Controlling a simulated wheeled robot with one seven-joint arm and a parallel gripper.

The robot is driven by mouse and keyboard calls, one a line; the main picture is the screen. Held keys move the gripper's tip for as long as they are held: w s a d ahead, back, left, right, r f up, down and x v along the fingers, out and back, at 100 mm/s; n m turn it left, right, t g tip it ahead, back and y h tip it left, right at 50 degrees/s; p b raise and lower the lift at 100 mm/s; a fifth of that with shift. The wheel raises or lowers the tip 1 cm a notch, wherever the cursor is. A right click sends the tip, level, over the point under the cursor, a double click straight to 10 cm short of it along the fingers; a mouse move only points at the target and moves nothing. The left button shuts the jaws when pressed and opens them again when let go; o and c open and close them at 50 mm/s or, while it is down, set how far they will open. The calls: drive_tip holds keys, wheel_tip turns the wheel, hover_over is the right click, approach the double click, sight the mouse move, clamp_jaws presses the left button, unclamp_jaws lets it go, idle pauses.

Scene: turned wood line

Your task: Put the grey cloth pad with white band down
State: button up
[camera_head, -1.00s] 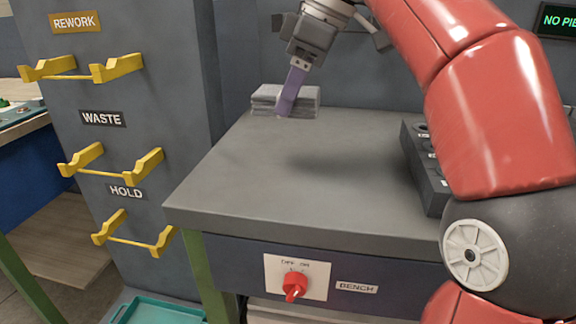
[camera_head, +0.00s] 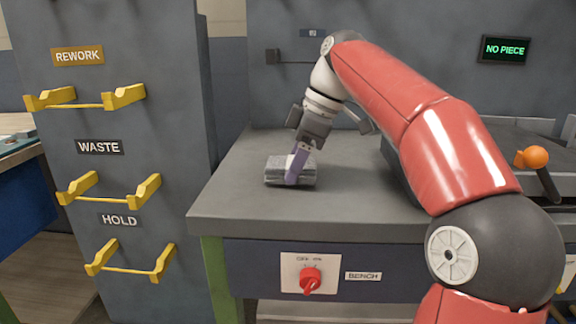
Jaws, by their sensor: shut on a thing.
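The grey cloth pad (camera_head: 277,171) is a folded, layered block low over the grey bench top (camera_head: 235,195), left of its middle. My gripper (camera_head: 297,172) points down with its purple finger against the pad's near side, shut on it. The far finger is hidden. A small pale patch shows beside the finger; the rest of any white band is hidden. The pad looks level and at or very near the bench surface; I cannot tell whether it touches.
A dark block stands right of the pad, partly behind my red arm. A lever with an orange knob (camera_head: 532,157) is further right. A grey cabinet with yellow brackets (camera_head: 125,97) stands left. The bench's front left is clear. A screen (camera_head: 504,49) reads "NO PIECE".

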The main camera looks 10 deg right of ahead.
drive_tip(key=shift+f+b, duration=0.45)
drive_tip(key=o, duration=1)
drive_tip(key=shift+r, duration=0.1)
drive_tip(key=shift+o, duration=0.2)
drive_tip(key=shift+r, duration=0.1)
drive_tip(key=shift+d+r+p, duration=0.1)
drive_tip(key=shift+r+p, duration=0.1)
drive_tip(key=shift+p, duration=0.2)
drive_tip(key=v, duration=0.1)
drive_tip(key=p+v, duration=0.1)
drive_tip(key=v, duration=0.1)
drive_tip(key=w+v, duration=0.1)
drive_tip(key=v, duration=0.1)
drive_tip(key=shift+d+r, duration=0.25)
drive_tip(key=shift+v, duration=0.9)
drive_tip(key=shift+s+d+r, duration=0.1)
drive_tip(key=shift+s+d, duration=0.05)
